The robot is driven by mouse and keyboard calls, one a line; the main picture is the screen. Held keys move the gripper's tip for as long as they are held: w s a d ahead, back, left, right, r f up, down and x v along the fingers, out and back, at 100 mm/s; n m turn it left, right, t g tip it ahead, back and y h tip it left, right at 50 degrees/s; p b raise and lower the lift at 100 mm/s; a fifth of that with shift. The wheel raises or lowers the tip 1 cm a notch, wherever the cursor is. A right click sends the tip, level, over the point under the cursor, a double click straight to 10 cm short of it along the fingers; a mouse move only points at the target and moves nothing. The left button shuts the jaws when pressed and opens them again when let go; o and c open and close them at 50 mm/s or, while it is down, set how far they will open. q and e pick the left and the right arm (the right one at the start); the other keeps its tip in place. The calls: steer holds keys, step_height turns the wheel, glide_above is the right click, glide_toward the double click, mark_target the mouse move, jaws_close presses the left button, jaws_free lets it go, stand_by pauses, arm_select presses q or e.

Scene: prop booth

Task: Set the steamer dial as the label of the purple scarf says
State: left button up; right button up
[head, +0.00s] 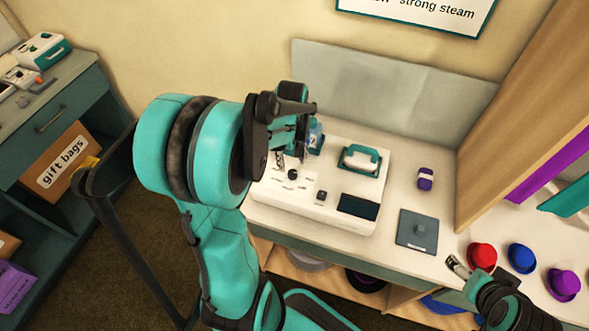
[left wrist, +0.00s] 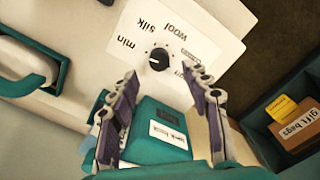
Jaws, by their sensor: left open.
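The white steamer (head: 318,208) stands on the counter. Its black dial (head: 292,174) also shows in the left wrist view (left wrist: 158,60), ringed by the words "min", "silk", "wool" and a partly hidden one. I cannot tell surely which word its pale mark faces. My left gripper (head: 281,153) is above the dial side of the steamer, open and empty; in the left wrist view its fingers (left wrist: 160,74) stand either side below the dial. A small purple roll with a pale band (head: 425,178), possibly the scarf, lies right of the steamer; its label is unreadable. My right gripper (head: 457,266) is near the hats.
A teal-handled iron-like part (head: 361,160) sits on the steamer. A teal tank (left wrist: 161,119) is close below the dial. A grey plate (head: 417,231) and red (head: 482,256), blue (head: 522,258) and purple (head: 563,284) hats are to the right.

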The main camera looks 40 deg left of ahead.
mark_target(293, 173)
arm_select(q)
step_height(293, 173, down, 5)
steer(key=shift+w+f+b, duration=0.1)
steer(key=shift+f+b, duration=0.05)
steer(key=shift+b, duration=0.6)
jaws_close()
